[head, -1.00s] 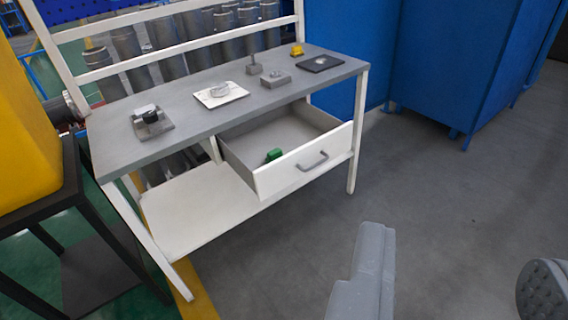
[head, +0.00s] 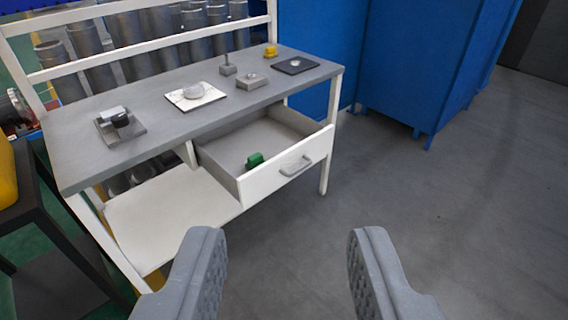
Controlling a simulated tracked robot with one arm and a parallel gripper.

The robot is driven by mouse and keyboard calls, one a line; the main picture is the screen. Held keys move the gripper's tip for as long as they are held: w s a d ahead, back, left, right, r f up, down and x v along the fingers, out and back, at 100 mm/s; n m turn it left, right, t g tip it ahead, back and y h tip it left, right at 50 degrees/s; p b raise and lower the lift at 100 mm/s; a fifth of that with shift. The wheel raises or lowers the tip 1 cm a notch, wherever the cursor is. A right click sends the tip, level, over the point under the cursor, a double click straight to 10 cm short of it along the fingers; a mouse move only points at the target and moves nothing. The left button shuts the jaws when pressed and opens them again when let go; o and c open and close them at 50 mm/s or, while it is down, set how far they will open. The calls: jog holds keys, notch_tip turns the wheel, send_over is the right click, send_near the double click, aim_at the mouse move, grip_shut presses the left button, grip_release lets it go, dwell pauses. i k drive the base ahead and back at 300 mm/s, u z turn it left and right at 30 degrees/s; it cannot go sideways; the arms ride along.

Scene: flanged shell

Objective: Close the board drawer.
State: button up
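The board drawer (head: 262,187) hangs under the grey top of the white-framed workbench and is pulled well out. It has a white front with a grey bar handle (head: 296,166). A green object (head: 255,160) lies inside it near the front panel. My gripper (head: 288,240) is open and empty, its two grey padded fingers wide apart at the bottom of the view. It is in front of the drawer and apart from the handle.
The workbench top (head: 150,125) carries several small fixtures, a white plate (head: 190,97), a dark plate (head: 296,66) and a yellow part (head: 270,52). A lower shelf (head: 165,220) sits below. Blue cabinets (head: 420,70) stand behind at right. The grey floor (head: 450,210) at right is clear.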

aim_at(289, 141)
jog(key=i, duration=0.95)
jog(key=z, duration=0.05)
